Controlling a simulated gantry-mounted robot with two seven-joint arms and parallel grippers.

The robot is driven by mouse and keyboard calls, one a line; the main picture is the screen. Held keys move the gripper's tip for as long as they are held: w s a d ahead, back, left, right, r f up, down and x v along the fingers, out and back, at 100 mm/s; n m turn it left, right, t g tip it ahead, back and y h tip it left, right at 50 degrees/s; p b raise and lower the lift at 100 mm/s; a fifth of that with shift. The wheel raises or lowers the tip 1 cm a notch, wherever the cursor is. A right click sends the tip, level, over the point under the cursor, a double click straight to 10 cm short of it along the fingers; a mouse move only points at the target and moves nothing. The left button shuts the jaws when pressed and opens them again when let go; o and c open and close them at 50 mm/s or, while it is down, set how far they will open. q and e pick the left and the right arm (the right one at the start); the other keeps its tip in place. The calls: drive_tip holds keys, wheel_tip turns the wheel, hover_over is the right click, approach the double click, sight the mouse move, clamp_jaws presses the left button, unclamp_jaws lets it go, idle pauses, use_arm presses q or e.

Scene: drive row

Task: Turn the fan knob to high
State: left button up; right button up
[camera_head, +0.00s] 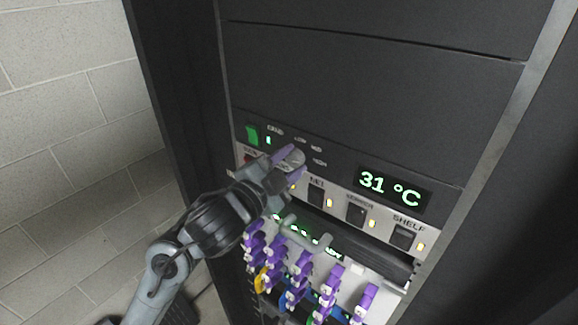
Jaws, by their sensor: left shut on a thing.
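The fan knob (292,157) is a grey round knob on the dark control panel of the rack, with small labels LOW, MID and what looks like HIGH around its upper right. My left gripper (289,162) reaches in from the lower left and is shut on the knob, its purple-tipped fingers on either side of it. The fingers and wrist hide part of the knob, so I cannot tell which label it points at. My right gripper is not in view.
Right of the knob is a green 31 °C display (390,189). Below is a row of labelled switches with amber lights, including one marked SHELF (403,237). Under it several purple-handled drive latches (303,263) stick out.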

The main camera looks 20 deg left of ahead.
use_arm(q)
drive_tip(key=shift+m+b, duration=0.35)
drive_tip(key=shift+m, duration=0.75)
drive_tip(key=o, duration=1.1)
drive_tip(key=shift+c, duration=0.2)
drive_tip(key=shift+s, duration=0.1)
drive_tip(key=p+v, duration=0.1)
drive_tip(key=v, duration=0.9)
drive_tip(key=shift+s, duration=0.3)
drive_tip(key=shift+a+f, duration=0.1)
drive_tip(key=shift+a, duration=0.05)
